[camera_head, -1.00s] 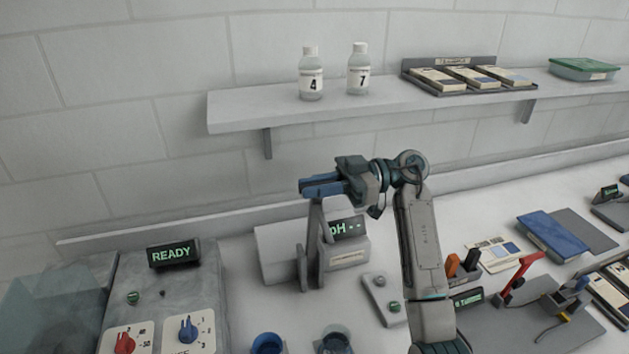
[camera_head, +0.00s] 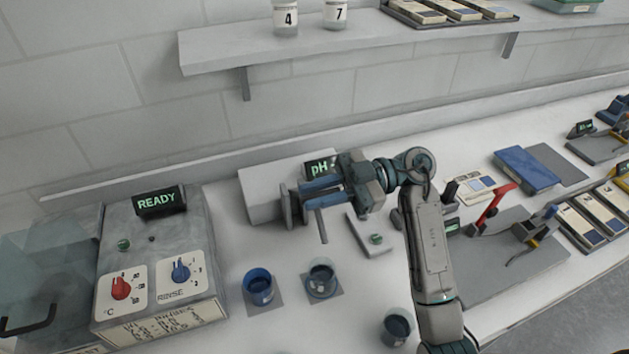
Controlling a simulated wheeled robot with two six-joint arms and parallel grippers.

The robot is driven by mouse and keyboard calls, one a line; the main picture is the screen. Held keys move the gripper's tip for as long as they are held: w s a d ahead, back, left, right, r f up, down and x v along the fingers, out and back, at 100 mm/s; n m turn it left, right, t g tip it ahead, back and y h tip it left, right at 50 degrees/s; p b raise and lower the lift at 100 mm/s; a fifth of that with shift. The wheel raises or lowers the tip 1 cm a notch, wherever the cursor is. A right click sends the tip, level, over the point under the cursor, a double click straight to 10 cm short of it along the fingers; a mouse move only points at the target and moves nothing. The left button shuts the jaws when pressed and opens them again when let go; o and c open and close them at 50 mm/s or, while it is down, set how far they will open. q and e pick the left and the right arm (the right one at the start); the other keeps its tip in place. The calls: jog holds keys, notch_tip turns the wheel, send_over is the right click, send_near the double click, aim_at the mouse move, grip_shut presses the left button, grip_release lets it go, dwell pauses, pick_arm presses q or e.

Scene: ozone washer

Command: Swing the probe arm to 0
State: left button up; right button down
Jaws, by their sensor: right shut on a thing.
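The pH meter (camera_head: 262,195) is a pale grey box against the wall side of the bench, with a lit pH display (camera_head: 318,168) partly covered by my gripper. The probe arm stands at its front, on a grey hinge bracket (camera_head: 289,207). A thin grey probe rod (camera_head: 321,226) hangs down below my fingers. My right gripper (camera_head: 321,191) has its blue fingers pointing left and is shut on the probe arm, most of which they hide. No 0 mark is readable from here. My left gripper is out of view.
A blue-liquid beaker (camera_head: 258,288) and a second beaker (camera_head: 322,279) stand on mats in front of the meter; a third beaker (camera_head: 397,327) stands beside my right arm. A washer unit (camera_head: 160,270) reading READY is at left. A shelf (camera_head: 290,45) hangs above.

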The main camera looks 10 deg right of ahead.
jog(key=shift+s+f, duration=0.1)
jog(key=shift+f, duration=0.15)
jog(key=c, duration=1.6)
grip_release()
jog(key=shift+c, duration=0.2)
jog(key=shift+o, duration=1.2)
jog(key=shift+w, duration=0.25)
jog(key=shift+s, duration=0.1)
